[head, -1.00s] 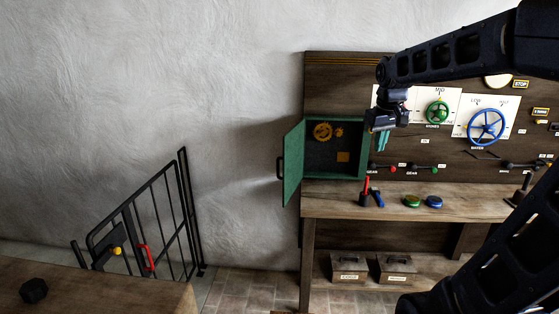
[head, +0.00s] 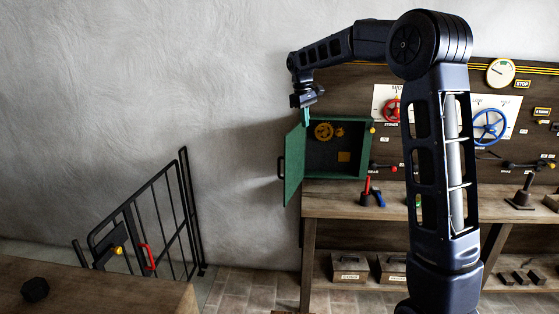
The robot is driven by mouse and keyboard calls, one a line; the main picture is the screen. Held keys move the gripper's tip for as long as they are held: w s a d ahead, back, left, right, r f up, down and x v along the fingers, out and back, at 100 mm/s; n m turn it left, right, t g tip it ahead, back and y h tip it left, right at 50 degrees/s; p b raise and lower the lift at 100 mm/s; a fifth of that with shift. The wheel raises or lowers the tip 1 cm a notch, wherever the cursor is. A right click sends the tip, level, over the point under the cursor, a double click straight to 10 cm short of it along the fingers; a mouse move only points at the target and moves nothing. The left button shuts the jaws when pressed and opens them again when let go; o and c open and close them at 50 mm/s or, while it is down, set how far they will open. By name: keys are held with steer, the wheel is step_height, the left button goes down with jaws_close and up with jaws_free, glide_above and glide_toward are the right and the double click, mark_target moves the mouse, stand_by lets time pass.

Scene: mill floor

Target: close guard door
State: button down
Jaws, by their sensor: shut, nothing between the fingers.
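The green guard door (head: 294,165) stands swung open on the left side of a green box (head: 341,150) on the wooden panel. A black handle (head: 281,168) sits on the door's outer side. Yellow gears show inside the box. My gripper (head: 306,115) points down at the top of the box's left side, near the door's upper edge. Its teal fingers are shut with nothing between them. I cannot tell whether they touch the door or box.
A bench (head: 335,199) below carries a red-and-blue handled tool (head: 371,191). A black railing gate (head: 150,225) stands at lower left. The wall left of the door is clear.

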mark_target(280, 159)
steer(key=w+a+f+n+g+h, duration=0.15)
steer(key=w+a+f, duration=0.25)
steer(key=a, duration=0.4)
steer(key=w+a+f+n, duration=0.25)
steer(key=a+f, duration=0.25)
steer(key=a, duration=0.3)
steer(key=shift+s+d+f, duration=0.15)
steer(key=shift+d+f, duration=0.85)
steer(key=shift+f, duration=0.65)
steer(key=shift+s+d+f, duration=0.15)
steer(key=shift+d+f, duration=0.8)
steer(key=shift+f, duration=0.65)
steer(key=shift+s+d+f, duration=0.15)
steer(key=shift+d+f, duration=0.85)
steer(key=shift+f, duration=0.65)
